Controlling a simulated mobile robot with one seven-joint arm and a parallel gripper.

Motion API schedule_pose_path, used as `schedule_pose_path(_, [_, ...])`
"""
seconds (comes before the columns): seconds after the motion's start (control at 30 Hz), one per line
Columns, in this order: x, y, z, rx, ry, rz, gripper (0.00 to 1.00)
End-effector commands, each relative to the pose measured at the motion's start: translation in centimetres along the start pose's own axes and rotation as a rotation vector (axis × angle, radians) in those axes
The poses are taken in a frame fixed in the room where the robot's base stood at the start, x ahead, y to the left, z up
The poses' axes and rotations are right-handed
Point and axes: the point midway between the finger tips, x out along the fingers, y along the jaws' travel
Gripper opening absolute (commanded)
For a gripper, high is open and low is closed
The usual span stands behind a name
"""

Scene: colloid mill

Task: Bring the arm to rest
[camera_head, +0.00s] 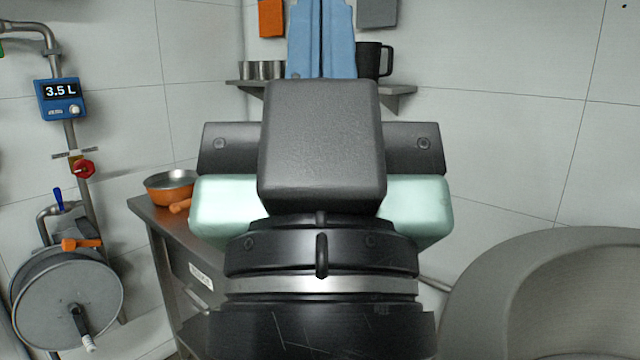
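My gripper (321,150) fills the middle of the view, seen from behind. It shows a black block, a dark grey crossbar and pale mint housing on both sides. My black wrist with a silver ring is below it. The fingertips are hidden behind the gripper's own body, so I cannot see whether they are open or hold anything.
At left, a metal bench (155,212) carries an orange-sided pan (170,190). A hose reel (78,297) and a blue "3.5 L" meter (61,98) are farther left. Behind, a wall shelf (399,99) holds metal cups and a black mug (371,60). A large grey rounded vessel (550,270) stands right.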

Motion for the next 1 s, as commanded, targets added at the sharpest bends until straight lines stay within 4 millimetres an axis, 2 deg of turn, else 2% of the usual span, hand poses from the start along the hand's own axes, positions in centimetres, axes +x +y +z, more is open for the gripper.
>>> schedule_pose_path(0.03, [2.5,0.0,-2.3,0.001,-0.001,-0.001,0.00])
schedule_pose_path(0.5, [12.8,-0.1,-11.9,0.002,-0.004,-0.003,0.00])
schedule_pose_path(0.7, [15.2,-0.1,-14.1,0.002,-0.004,-0.003,0.00])
schedule_pose_path(1.0, [15.4,-0.1,-14.3,0.002,-0.004,-0.003,0.00])
